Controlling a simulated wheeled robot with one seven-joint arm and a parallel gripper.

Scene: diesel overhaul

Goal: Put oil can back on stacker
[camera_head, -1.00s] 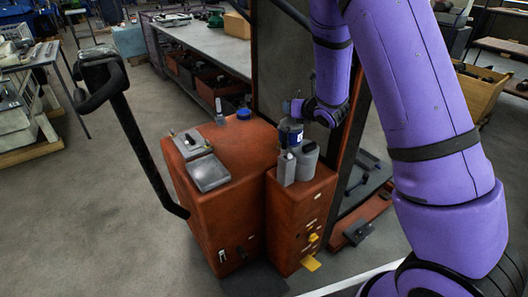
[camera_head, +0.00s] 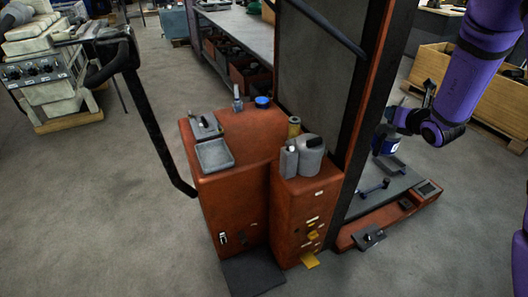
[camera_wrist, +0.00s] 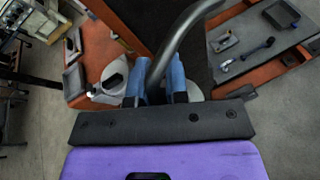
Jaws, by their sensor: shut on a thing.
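In the wrist view a curved grey spout or handle (camera_wrist: 168,55) rises between the blue jaws of my gripper (camera_wrist: 156,92); the can's body is mostly hidden there. The stacker (camera_head: 235,175) is orange-red. Its top carries a grey canister (camera_head: 310,158) and a tan cylinder (camera_head: 294,127). The canister also shows in the wrist view (camera_wrist: 115,76).
The stacker's dark mast (camera_head: 368,90) stands between its top and my gripper. A grey low platform (camera_head: 385,195) with small tools lies below the can. A tiller handle (camera_head: 150,110) sticks out at the left. A wooden crate (camera_head: 470,100) stands behind right.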

